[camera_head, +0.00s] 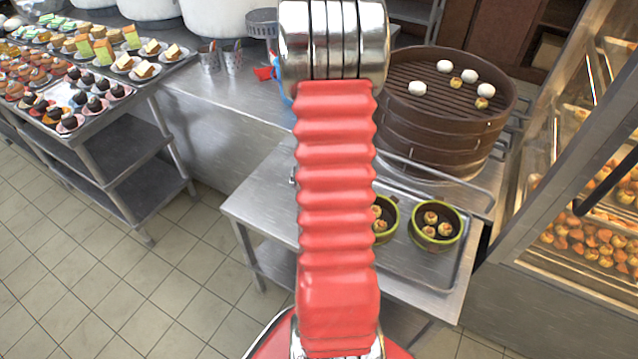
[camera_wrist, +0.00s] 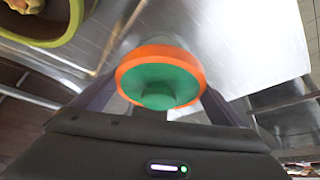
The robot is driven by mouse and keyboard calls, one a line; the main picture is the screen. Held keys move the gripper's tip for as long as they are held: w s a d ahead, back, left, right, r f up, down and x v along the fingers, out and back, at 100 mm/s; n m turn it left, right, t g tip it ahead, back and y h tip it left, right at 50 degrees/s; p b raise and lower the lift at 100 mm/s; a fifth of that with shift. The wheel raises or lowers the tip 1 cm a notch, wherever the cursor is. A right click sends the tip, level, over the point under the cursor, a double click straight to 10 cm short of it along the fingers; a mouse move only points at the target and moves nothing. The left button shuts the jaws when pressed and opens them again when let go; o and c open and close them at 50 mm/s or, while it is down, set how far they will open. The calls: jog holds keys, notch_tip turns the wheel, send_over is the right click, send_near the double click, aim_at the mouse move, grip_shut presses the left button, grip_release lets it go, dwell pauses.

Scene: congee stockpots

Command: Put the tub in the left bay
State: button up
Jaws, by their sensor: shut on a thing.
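The tub (camera_wrist: 168,66) has a green lid with a knob and an orange rim. It shows in the wrist view, in the middle, between the two dark fingers of my gripper (camera_wrist: 160,98). The gripper is shut on it. Below the lid the tub's body is mostly hidden, and I cannot tell whether it touches the metal surface beyond. In the head view my red arm hides the tub and the gripper. No bay can be clearly made out in either view.
A metal tray (camera_head: 455,268) on a low steel table (camera_head: 262,200) holds two green-rimmed bowls with buns, the right bowl (camera_head: 437,228) and a partly hidden one (camera_head: 385,222). A large steamer (camera_head: 440,135) stands behind. A glass food case (camera_head: 570,160) is at right. Tiled floor lies left.

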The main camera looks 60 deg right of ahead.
jog(key=shift+f, duration=0.3)
jog(key=o, duration=0.9)
jog(key=shift+f, duration=0.1)
jog(key=shift+o, duration=0.2)
